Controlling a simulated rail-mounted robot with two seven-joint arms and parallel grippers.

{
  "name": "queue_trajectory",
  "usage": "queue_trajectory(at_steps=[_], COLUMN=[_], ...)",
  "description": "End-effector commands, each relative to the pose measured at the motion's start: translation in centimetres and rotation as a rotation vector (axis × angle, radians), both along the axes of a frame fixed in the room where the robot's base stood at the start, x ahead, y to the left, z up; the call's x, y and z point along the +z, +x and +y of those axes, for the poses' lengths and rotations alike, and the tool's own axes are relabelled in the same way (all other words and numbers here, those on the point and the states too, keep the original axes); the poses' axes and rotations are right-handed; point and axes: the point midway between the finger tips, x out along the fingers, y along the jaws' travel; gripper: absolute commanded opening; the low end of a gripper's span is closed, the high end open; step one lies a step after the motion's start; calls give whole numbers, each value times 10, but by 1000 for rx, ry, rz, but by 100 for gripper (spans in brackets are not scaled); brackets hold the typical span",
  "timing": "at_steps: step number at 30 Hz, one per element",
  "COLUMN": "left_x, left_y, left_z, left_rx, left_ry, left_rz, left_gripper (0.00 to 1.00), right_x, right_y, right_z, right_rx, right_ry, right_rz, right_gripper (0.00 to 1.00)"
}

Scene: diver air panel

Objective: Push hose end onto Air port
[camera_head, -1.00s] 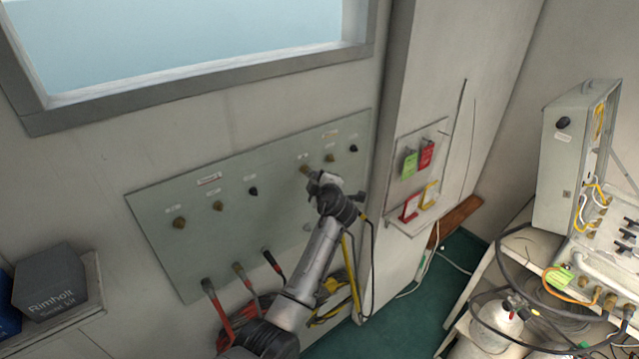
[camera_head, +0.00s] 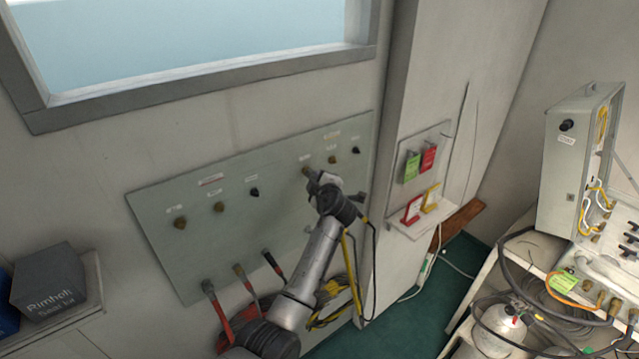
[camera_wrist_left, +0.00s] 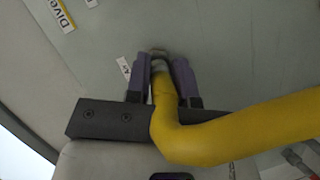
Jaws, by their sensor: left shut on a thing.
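My left gripper (camera_wrist_left: 161,78) is shut on the end of the yellow hose (camera_wrist_left: 166,115), its purple fingers on either side of it. In the head view, my left gripper (camera_head: 316,178) is at the brass fitting (camera_head: 307,171) on the right half of the grey panel (camera_head: 170,250). The yellow hose (camera_head: 353,265) hangs below it. My right gripper is not in view.
Other brass fittings (camera_head: 219,207) and dark fittings (camera_head: 254,192) sit along the panel. Red-sleeved hoses (camera_head: 222,317) hang at its lower edge. A tag board (camera_head: 410,160) is on the pillar at right. A cluttered bench with an open case (camera_head: 572,170) stands far right.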

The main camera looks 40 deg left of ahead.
Motion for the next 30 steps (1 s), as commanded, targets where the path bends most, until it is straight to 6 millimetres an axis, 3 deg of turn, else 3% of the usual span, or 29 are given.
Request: queue_trajectory(at_steps=[9,10,19,30], left_x=[-2,-2,-1,-1], left_y=[-2,-2,-2,-5], left_z=[6,6,6,-1], left_rx=[9,10,10,9], left_ry=[-1,-2,0,-1], left_rz=[3,4,3,1], left_gripper=[0,23,52,52], right_x=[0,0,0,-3], right_y=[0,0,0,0], right_z=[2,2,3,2], right_rx=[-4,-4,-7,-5], right_ry=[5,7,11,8], right_rz=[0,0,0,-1], right_gripper=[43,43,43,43])
